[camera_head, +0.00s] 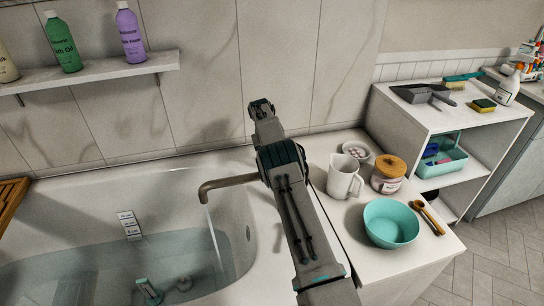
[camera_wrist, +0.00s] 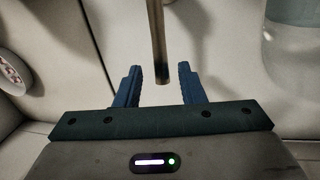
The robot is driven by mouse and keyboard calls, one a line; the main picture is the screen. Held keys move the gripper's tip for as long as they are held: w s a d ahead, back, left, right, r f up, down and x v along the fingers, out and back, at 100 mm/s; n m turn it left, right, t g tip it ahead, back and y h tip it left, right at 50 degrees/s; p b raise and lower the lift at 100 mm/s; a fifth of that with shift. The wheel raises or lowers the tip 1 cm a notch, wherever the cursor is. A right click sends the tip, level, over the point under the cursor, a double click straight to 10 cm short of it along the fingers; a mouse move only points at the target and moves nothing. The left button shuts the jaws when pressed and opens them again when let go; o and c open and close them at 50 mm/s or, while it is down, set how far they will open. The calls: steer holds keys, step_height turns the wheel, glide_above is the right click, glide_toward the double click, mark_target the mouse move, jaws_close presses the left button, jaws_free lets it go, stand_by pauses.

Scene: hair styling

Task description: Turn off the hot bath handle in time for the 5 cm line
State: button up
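The white bathtub (camera_head: 95,183) holds clear water (camera_head: 60,265). A stream runs into it from the brown metal spout (camera_head: 222,186). A stack of small white level labels (camera_head: 129,223) is on the tub's inner wall; its lowest part is near the water surface, and the lettering is too small to read. My gripper's blue fingers (camera_wrist: 159,70) are apart in the wrist view. A dark brown bar (camera_wrist: 155,35) reaches down between them with gaps showing on both sides; I cannot tell which tap part it is. In the head view my arm hides the hot handle and the fingers.
On the right counter stand a white mug (camera_head: 343,177), a jar with a wooden lid (camera_head: 388,174) and a teal bowl (camera_head: 391,222). A shelf with bottles (camera_head: 100,70) is on the wall at upper left. A white shelf unit (camera_head: 440,118) stands behind the counter.

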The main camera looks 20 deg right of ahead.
step_height(320, 180, up, 13)
steer(key=a+p, duration=0.2)
steer(key=shift+a, duration=0.25)
